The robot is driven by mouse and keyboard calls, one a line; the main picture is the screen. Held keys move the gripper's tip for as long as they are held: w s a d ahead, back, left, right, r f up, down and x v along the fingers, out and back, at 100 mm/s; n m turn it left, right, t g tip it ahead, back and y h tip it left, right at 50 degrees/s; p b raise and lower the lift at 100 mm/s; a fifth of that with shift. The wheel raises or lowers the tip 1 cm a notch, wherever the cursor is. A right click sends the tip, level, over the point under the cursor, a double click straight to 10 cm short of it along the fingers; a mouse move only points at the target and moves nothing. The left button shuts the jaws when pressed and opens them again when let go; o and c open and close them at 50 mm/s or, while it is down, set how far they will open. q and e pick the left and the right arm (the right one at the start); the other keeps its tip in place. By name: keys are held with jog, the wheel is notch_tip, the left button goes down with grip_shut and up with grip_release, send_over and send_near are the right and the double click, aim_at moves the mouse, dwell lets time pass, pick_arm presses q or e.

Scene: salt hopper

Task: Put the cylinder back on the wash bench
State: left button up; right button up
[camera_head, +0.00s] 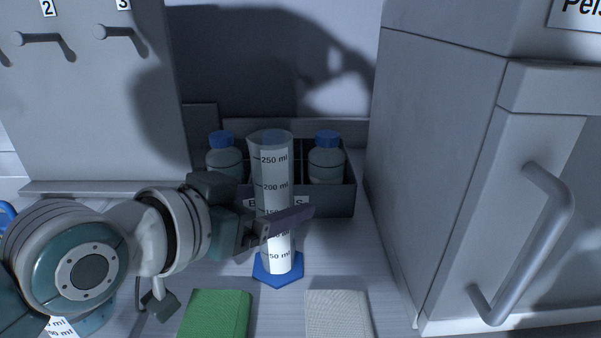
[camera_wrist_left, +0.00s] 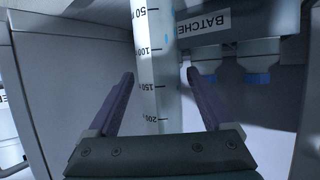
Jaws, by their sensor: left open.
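A clear measuring cylinder (camera_head: 272,175) with a white millilitre scale and a blue hexagonal base (camera_head: 278,272) stands upright on the grey bench top. In the left wrist view the cylinder (camera_wrist_left: 150,60) passes between the two purple fingers. My left gripper (camera_head: 285,226) comes in from the left at the cylinder's lower half, and one finger crosses in front of it. The gripper (camera_wrist_left: 159,74) is open, with a visible gap to the cylinder on the right side. My right gripper is out of view.
A dark crate (camera_head: 342,200) with blue-capped bottles (camera_head: 326,160) stands just behind the cylinder. A green block (camera_head: 216,314) and a white block (camera_head: 338,314) lie in front. A grey cabinet (camera_head: 440,130) with a handle limits the right. A pegboard (camera_head: 95,100) stands back left. Another scale label (camera_head: 60,327) shows lower left, mostly hidden.

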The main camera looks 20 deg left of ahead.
pick_arm(q)
jog(key=p+v, duration=0.1)
jog(key=v, duration=1)
jog(key=s+f+g, duration=0.1)
jog(key=s, duration=0.1)
jog(key=s+f+g+y, duration=0.1)
jog(key=s+f+g, duration=0.1)
jog(key=s+f+g+y, duration=0.1)
jog(key=s+f, duration=0.1)
jog(key=shift+s+f+n+g, duration=0.15)
jog(key=shift+s+n+g, duration=0.15)
jog(key=s+a+f+n+g+y, duration=0.1)
jog(key=s+g, duration=0.3)
jog(key=s, duration=0.5)
jog(key=shift+a+f+g+y, duration=0.4)
jog(key=shift+a+f+y, duration=0.1)
jog(key=shift+f, duration=0.3)
notch_tip(320, 180, up, 44)
jog(key=p, duration=4.4)
